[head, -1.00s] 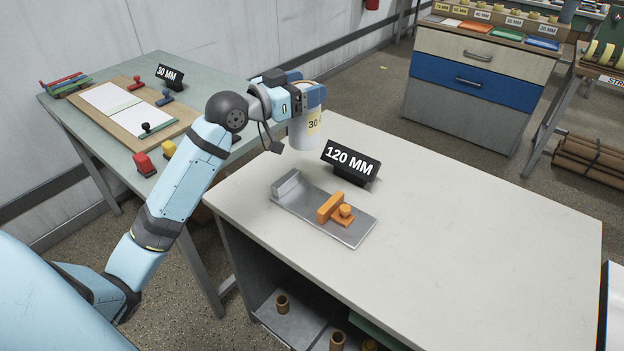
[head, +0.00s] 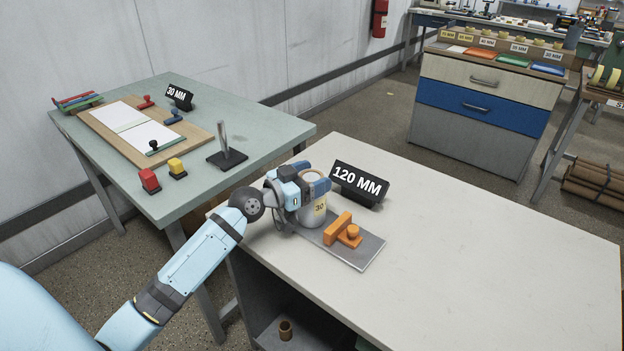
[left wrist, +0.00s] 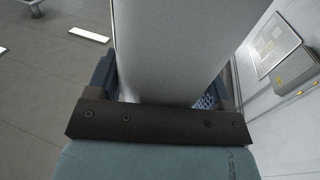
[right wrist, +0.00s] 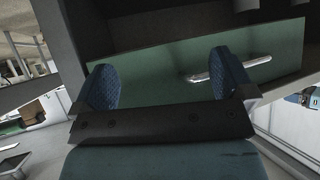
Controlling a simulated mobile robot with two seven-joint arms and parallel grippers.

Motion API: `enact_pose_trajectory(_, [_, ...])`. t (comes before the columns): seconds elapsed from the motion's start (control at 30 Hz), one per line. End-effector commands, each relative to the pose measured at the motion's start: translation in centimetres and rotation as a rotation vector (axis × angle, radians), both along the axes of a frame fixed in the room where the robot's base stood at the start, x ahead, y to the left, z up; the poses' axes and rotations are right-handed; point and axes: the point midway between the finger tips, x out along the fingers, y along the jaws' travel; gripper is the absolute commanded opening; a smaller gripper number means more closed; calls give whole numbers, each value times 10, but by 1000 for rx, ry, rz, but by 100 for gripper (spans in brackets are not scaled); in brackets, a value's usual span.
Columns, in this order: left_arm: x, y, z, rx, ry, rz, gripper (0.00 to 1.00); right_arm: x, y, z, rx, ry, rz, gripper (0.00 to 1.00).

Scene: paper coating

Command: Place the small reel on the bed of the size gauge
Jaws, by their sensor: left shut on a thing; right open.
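My left gripper (head: 304,185) is shut on the small reel (head: 312,213), a white-grey cylinder with a yellow label reading 30. The reel is upright, low over or on the left part of the size gauge's metal bed (head: 360,258); I cannot tell whether it touches. The gauge's orange slider (head: 341,229) stands just right of the reel. The gauge's left end is hidden behind the gripper and reel. In the left wrist view the reel (left wrist: 185,45) fills the space between the fingers. My right gripper (right wrist: 165,85) is open and empty in the right wrist view.
A black 120 MM sign (head: 358,184) stands right behind the gripper. The white table (head: 480,240) is clear to the right. A green table (head: 200,194) at the left holds stamps, a paper board (head: 120,150) and a black stand with an upright post (head: 226,155).

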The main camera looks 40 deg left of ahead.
Motion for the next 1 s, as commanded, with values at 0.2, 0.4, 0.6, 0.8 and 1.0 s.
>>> enact_pose_trajectory(0.2, [0,0,1,-1,-2,0,45,-4,2,0,5,7,-1,100])
enact_pose_trajectory(0.4, [0,0,-2,1,-1,0,85,-4,2,-2,6,6,-2,100])
enact_pose_trajectory(0.6, [0,0,-2,1,-1,0,99,-3,2,0,7,2,-4,100])
enact_pose_trajectory(0.8, [0,0,2,-1,-2,0,99,-1,2,4,7,-1,-5,100])
enact_pose_trajectory(1.0, [-25,9,-1,4,2,-1,99,0,1,-1,6,-1,-5,100])
